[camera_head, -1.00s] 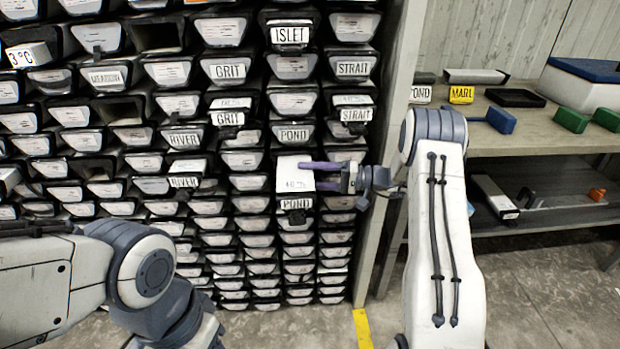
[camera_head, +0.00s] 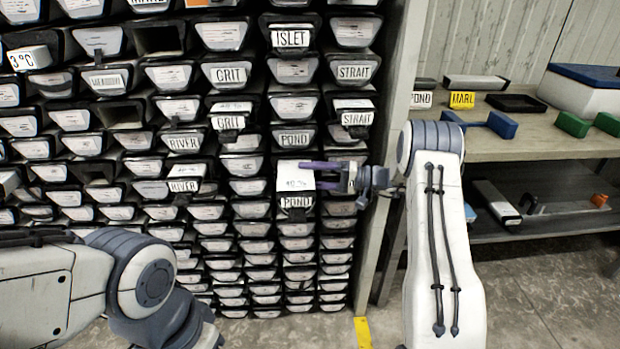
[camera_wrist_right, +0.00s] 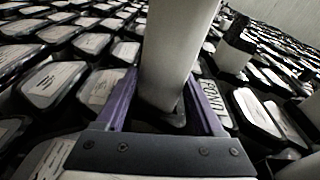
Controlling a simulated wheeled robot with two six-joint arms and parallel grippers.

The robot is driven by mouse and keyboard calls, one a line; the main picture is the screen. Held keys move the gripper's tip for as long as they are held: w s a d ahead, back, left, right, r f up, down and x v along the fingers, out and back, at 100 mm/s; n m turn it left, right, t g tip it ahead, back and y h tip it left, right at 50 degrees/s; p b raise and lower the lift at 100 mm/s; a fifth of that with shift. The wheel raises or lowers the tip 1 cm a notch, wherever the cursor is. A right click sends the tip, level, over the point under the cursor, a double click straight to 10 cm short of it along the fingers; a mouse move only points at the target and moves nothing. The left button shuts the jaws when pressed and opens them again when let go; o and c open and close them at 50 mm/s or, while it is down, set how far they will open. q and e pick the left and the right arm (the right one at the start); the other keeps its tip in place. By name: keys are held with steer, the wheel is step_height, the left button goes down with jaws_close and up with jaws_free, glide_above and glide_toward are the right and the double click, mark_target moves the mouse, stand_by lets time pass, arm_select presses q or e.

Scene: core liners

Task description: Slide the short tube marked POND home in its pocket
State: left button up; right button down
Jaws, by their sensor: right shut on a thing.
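Another POND label (camera_head: 295,138) marks the liner just above. My left gripper is not in view; only my left arm shows.
The rack (camera_head: 392,110) is packed with liners; some stick out, such as labelled GRIT (camera_head: 228,122), STRAIT (camera_head: 357,118) and RIVER (camera_head: 184,186). A wooden shelf (camera_head: 520,145) at right holds a POND-marked piece (camera_head: 421,99), a yellow MARL label (camera_head: 461,99) and colored blocks.

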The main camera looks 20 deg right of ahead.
steer(key=shift+w+d+r, duration=0.1)
steer(key=shift+w, duration=0.15)
jaws_free()
steer(key=v, duration=1)
steer(key=shift+s+d+b, duration=0.2)
steer(key=shift+b, duration=0.1)
